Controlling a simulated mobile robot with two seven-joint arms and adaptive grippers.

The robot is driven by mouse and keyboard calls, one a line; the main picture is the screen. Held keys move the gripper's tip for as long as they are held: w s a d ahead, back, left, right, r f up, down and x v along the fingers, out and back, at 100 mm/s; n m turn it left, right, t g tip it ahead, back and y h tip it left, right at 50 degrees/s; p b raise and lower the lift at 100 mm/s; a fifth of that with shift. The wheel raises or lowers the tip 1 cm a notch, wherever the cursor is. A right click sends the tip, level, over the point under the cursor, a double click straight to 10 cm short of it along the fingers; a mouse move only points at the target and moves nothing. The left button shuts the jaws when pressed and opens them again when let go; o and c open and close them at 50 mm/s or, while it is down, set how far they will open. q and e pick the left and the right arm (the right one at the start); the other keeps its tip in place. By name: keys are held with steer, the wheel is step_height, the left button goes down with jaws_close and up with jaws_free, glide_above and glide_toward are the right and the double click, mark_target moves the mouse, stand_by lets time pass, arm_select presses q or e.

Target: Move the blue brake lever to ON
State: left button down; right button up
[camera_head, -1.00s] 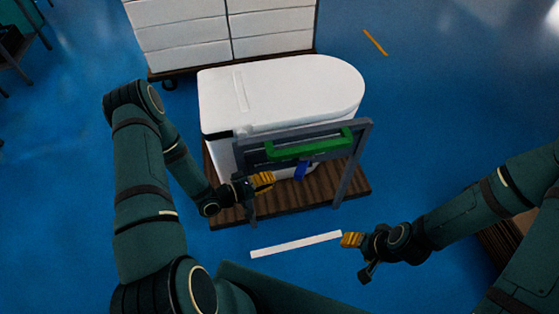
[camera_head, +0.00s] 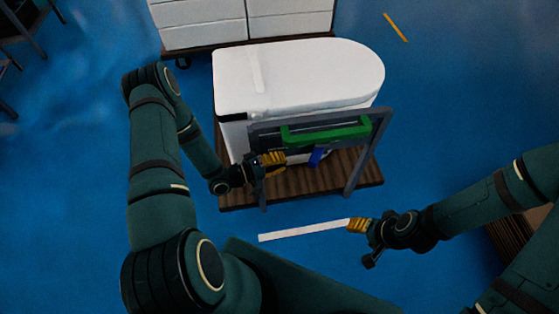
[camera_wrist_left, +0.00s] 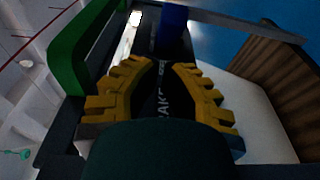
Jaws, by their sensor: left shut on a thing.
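The blue brake lever (camera_head: 317,156) hangs under the green handle (camera_head: 327,133) on the cart's grey frame. It also shows as a blue block at the top of the left wrist view (camera_wrist_left: 172,28). My left gripper (camera_head: 274,160) is at the frame, left of the lever and visibly apart from it. In the left wrist view its yellow fingers (camera_wrist_left: 160,85) lie on either side of a dark panel (camera_wrist_left: 162,88) with partly readable BRAKE lettering. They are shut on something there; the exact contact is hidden. My right gripper (camera_head: 358,225) hangs lower right, its finger gap unclear.
The cart's wooden deck (camera_head: 290,185) carries a large white toilet-shaped body (camera_head: 300,75). Another cart with white boxes (camera_head: 245,20) stands behind. A white floor strip (camera_head: 300,231) lies in front.

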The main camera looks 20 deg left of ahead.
mark_target(317, 155)
arm_select(q)
steer(key=x, duration=0.7)
steer(key=shift+s+d+f+b, duration=0.1)
steer(key=shift+d+b, duration=0.05)
steer(key=shift+b, duration=0.15)
